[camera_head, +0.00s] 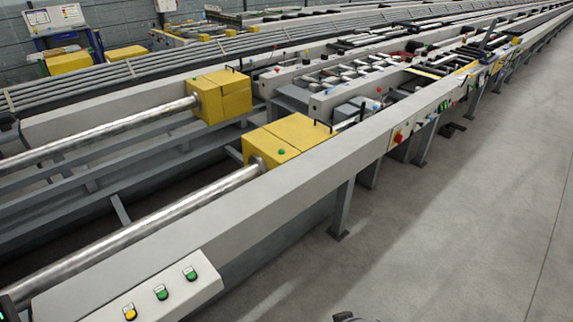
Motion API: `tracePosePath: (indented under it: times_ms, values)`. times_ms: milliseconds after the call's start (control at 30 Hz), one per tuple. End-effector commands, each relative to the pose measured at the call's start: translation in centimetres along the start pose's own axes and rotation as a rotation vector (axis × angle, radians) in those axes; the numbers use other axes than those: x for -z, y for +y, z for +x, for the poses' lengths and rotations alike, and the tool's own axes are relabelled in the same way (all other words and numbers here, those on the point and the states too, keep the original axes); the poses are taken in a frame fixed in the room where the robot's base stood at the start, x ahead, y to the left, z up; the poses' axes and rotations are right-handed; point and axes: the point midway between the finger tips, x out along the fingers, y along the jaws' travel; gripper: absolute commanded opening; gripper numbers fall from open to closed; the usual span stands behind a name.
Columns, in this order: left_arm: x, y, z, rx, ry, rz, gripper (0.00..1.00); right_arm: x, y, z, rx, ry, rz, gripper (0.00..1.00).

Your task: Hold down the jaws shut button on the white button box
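The white button box (186,304) sits at the lower left of the head view, on the near end of the long grey beam. It carries a yellow button (130,313) nearest me, a green button (161,292) in the middle and another green button (190,273) at the far end. Small label plates sit by the buttons, too small to read, so I cannot tell which one is jaws shut. The box's lower left part is cut off by the frame. Neither gripper can be made out, and nothing touches the buttons.
A steel bar (150,228) runs behind the box into a yellow housing (290,138). A red switch (398,136) sits further along the beam (300,175). Grey floor (450,230) is clear at right. A dark part, unclear, shows at the bottom edge.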

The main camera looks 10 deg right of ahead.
Motion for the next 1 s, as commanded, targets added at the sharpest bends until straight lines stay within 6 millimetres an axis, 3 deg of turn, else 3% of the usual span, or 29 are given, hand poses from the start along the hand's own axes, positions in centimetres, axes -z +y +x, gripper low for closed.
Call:
tracePosePath:
  times_ms: [300, 600, 1000]
  values:
    - [0.01, 0.0, 0.0, 0.0, 0.0, 0.0, 0.5, 0.0, 0.0, 0.0, 0.0, 0.0, 0.0, 0.0]
    - [0.0, 0.0, 0.0, 0.0, 0.0, 0.0, 0.0, 0.0, 0.0, 0.0, 0.0, 0.0, 0.0, 0.0]
    - [0.0, 0.0, 0.0, 0.0, 0.0, 0.0, 0.0, 0.0, 0.0, 0.0, 0.0, 0.0, 0.0, 0.0]
